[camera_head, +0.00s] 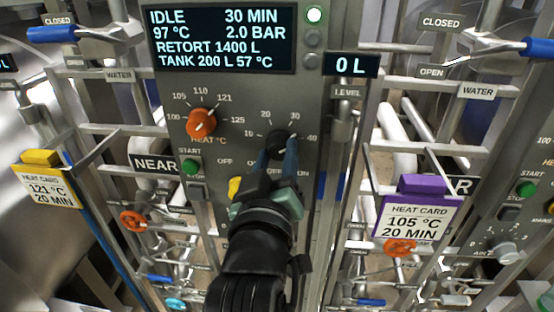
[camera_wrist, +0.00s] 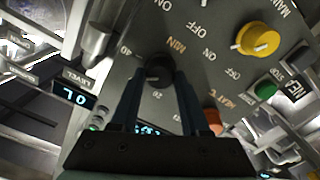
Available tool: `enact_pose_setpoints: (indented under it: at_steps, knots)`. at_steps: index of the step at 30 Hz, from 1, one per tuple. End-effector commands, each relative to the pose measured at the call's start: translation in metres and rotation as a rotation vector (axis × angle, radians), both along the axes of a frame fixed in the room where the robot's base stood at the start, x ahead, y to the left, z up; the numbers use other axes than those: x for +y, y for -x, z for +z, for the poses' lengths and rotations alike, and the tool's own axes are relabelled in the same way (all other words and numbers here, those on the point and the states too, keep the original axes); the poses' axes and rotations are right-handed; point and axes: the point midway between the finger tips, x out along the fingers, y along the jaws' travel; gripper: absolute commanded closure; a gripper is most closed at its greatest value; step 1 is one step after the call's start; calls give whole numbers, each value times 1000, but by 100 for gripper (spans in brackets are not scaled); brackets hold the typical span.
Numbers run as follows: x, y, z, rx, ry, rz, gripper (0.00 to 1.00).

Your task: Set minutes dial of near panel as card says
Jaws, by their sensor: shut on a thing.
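The near panel (camera_head: 228,95) is upright in the middle of the head view, with a NEAR label (camera_head: 155,164) at its left. Its black minutes dial (camera_head: 277,139) has a scale marked 10 to 40; its pointer line seems turned towards 30. The display (camera_head: 222,38) reads IDLE, 30 MIN, 97 °C. My gripper (camera_head: 277,154) is shut on the dial, one finger on each side. The wrist view shows the dial (camera_wrist: 158,68) between the fingertips. A yellow-clipped heat card (camera_head: 48,186) at left reads 121 °C, 20 MIN. A purple-clipped heat card (camera_head: 416,217) at right reads 105 °C, 20 MIN.
The orange heat dial (camera_head: 201,123) sits up-left of the minutes dial. A green start button (camera_head: 191,166) and a yellow knob (camera_wrist: 258,38) are lower on the panel. A level display (camera_head: 350,65) reads 0 L. Pipes and valve handles flank the panel.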

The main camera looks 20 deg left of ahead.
Motion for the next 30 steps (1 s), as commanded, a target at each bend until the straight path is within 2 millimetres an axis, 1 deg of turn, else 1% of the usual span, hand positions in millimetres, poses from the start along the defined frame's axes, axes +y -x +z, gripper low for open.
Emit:
enact_pose_setpoints:
  at_steps: [30]
  knots:
    - [2, 1, -2, -272, 928, 1, 100]
